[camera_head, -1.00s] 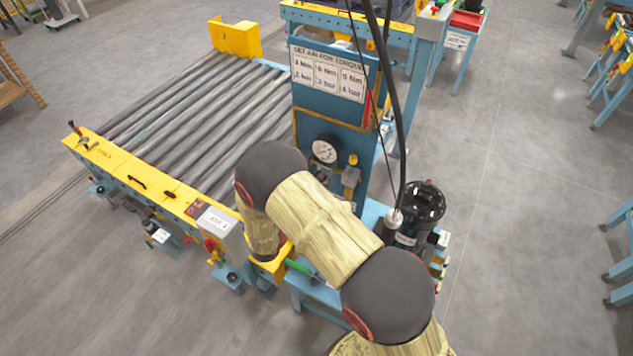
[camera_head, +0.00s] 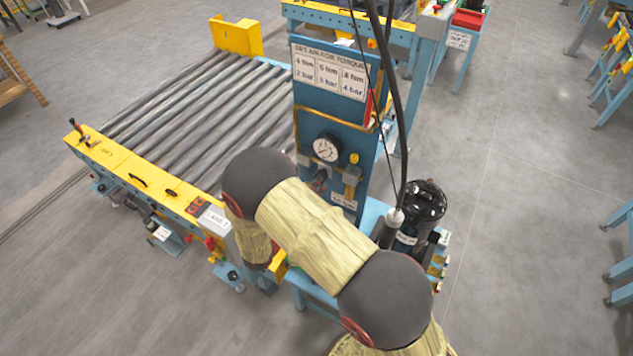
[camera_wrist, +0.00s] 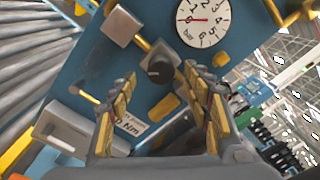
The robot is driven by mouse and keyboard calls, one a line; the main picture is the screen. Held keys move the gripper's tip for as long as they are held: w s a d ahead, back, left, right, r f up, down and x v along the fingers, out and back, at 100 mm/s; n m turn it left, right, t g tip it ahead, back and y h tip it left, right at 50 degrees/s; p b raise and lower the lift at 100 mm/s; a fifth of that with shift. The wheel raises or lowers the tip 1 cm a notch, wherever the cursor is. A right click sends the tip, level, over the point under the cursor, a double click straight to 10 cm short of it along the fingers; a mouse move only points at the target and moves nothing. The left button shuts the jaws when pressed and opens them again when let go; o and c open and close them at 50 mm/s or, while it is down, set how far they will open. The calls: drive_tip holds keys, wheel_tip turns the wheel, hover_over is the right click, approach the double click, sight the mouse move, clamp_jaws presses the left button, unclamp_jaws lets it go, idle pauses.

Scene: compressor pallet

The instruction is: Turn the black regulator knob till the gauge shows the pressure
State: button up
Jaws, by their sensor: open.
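The black regulator knob (camera_wrist: 159,70) sits on the blue panel (camera_wrist: 100,65), just beyond and between my fingertips in the wrist view. My gripper (camera_wrist: 158,85) is open and empty, with a finger on either side of the knob's line and apart from it. The round white pressure gauge (camera_wrist: 204,22) is up and right of the knob, with a red needle across its dial. In the head view the gauge (camera_head: 326,149) is on the panel, and the knob (camera_head: 320,181) shows dark below it, partly hard to make out. My arm hides my gripper there.
A sign (camera_head: 331,72) above the gauge pairs 4 Nm with 2 bar, 6 Nm with 3 bar and 8 Nm with 4 bar. A yellow-fronted roller conveyor (camera_head: 190,110) lies left. A black cylinder (camera_head: 424,203) and hanging cables stand right of the panel.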

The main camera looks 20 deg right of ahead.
drive_tip(key=v, duration=0.8)
drive_tip(key=shift+s+a, duration=0.2)
drive_tip(key=shift+s, duration=0.05)
